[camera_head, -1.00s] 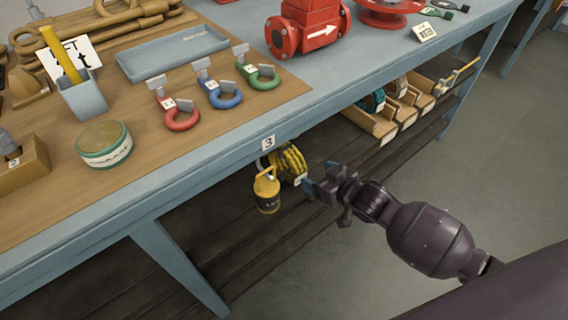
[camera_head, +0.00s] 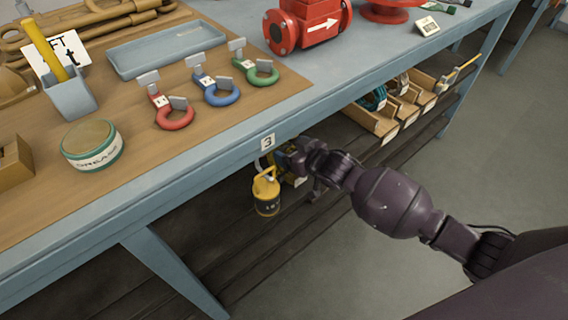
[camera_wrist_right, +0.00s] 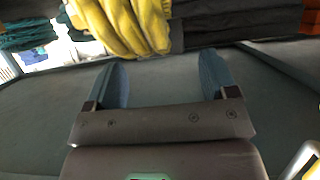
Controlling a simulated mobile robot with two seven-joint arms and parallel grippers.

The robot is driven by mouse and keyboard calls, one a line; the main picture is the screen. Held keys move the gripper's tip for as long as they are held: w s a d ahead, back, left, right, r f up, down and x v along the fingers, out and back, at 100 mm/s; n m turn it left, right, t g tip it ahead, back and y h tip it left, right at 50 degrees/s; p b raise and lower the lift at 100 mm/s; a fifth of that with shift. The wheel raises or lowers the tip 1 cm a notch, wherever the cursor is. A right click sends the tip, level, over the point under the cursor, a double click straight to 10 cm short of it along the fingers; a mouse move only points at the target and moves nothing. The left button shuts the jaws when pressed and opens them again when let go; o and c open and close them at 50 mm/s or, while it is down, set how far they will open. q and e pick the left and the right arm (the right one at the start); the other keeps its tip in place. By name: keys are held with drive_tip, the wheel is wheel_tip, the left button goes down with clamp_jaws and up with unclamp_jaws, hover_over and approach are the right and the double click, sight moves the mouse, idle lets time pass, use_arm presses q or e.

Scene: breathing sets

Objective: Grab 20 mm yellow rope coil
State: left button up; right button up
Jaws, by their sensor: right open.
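The yellow rope coil (camera_wrist_right: 122,22) shows at the top of the right wrist view, cut off by the picture's edge. It lies just beyond the fingertips, toward the left finger. My right gripper (camera_wrist_right: 162,78) is open, with two blue-grey fingers spread and nothing clearly between them. In the head view my right gripper (camera_head: 285,160) reaches under the table edge at the lower shelf and hides most of the coil. Whether the fingers touch the coil cannot be told. My left gripper is not in view.
Wooden bins (camera_head: 372,121) with coils sit farther right. Dark shelf boards in front are clear.

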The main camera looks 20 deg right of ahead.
sight(286, 147)
drive_tip(key=x, duration=0.2)
drive_tip(key=shift+w+a+f+b, duration=0.15)
drive_tip(key=shift+f+b, duration=0.2)
drive_tip(key=shift+w+a, duration=0.15)
drive_tip(key=shift+w, duration=0.3)
drive_tip(key=shift+c, duration=0.3)
drive_tip(key=shift+r, duration=0.1)
clamp_jaws()
